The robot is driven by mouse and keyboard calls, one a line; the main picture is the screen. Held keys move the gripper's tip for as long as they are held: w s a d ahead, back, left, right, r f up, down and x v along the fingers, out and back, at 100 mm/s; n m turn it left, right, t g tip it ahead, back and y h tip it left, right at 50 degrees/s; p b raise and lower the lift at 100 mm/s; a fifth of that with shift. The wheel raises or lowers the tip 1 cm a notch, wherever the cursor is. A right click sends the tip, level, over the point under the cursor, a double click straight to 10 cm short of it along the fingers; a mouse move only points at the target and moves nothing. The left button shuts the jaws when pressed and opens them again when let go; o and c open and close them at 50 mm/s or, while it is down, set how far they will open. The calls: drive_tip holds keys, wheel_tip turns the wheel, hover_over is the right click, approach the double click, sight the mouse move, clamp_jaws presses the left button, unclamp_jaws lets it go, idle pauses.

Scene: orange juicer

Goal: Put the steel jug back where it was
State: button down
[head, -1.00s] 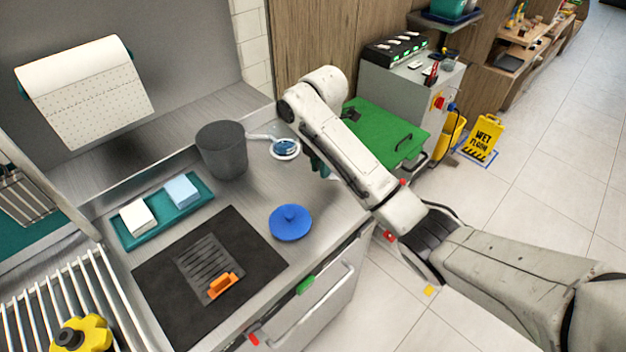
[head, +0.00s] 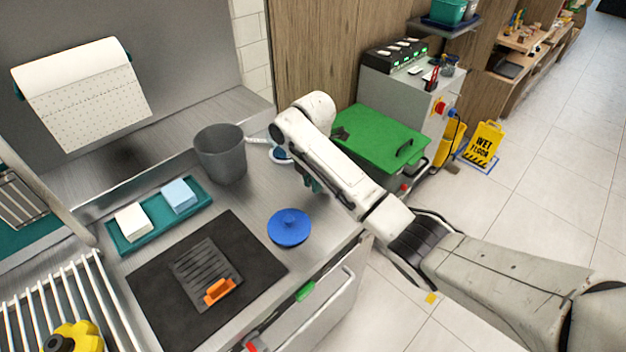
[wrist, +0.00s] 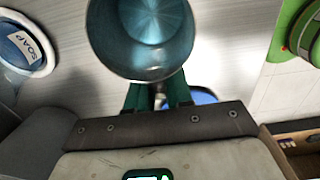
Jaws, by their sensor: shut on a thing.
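The steel jug (wrist: 143,38) shows from above in the wrist view, its round open mouth and bluish inside at the top centre. My gripper (wrist: 158,98) is shut on the jug at its near side, with teal fingers either side of what looks like its handle. In the head view a bit of my gripper's teal fingers (head: 312,184) shows below my forearm, over the steel counter. The jug is hidden behind my arm there. I cannot tell whether the jug's base touches the counter.
A blue lid (head: 289,228) lies nearer on the counter (head: 262,196). A grey bin (head: 220,158), a teal tray (head: 207,204) and a black mat (head: 160,300) stand left. A green-topped unit (head: 375,138) is right.

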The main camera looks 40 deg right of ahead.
drive_tip(key=shift+f, duration=0.1)
drive_tip(key=c, duration=1)
unclamp_jaws()
wheel_tip(320, 180, up, 12)
drive_tip(key=p, duration=0.4)
